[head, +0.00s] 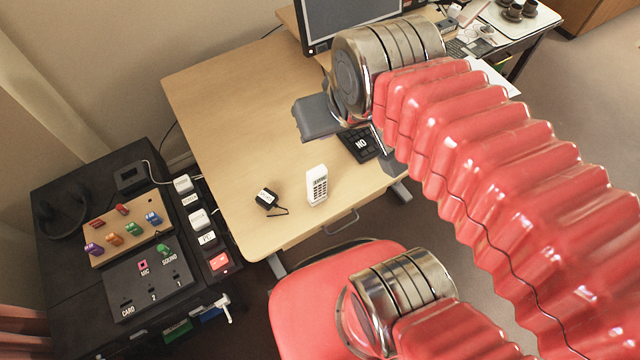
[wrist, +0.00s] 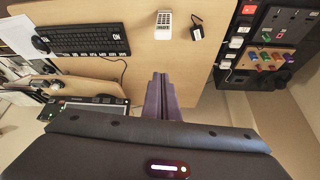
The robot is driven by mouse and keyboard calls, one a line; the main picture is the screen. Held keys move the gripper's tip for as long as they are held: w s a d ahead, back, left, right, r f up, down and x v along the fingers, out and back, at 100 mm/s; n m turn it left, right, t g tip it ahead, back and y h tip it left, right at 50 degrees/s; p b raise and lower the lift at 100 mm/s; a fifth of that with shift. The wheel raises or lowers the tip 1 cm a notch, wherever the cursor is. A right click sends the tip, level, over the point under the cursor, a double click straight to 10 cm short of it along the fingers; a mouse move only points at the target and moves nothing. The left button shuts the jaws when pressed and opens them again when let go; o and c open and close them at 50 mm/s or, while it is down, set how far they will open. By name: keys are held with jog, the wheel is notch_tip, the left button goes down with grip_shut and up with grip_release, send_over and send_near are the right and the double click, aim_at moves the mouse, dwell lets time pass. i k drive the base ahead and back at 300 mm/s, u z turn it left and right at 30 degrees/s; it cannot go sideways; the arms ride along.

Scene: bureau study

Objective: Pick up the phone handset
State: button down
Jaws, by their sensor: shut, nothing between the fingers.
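The phone handset (head: 317,184), white with a dark keypad, is on the wooden desk (head: 225,110) near its front edge. I cannot tell whether it stands or lies. In the wrist view the handset (wrist: 163,22) is at the top, beyond the fingertips and apart from them. My gripper (wrist: 160,78) is shut and empty, its dark fingers together over the desk. In the head view my arm covers part of the desk, and the fingers are not clear there.
A small black box with a cord (head: 267,199) lies just left of the handset. A black keyboard (wrist: 85,40) and a monitor (head: 345,18) are on the desk. A red chair (head: 310,290) stands in front. A dark side unit with control panels (head: 65,285) stands at left.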

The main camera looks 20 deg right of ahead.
aim_at(317, 177)
jog(key=z, duration=0.05)
jog(key=k, duration=0.9)
jog(key=u, duration=0.85)
jog(key=i, duration=0.5)
jog(key=u, duration=0.05)
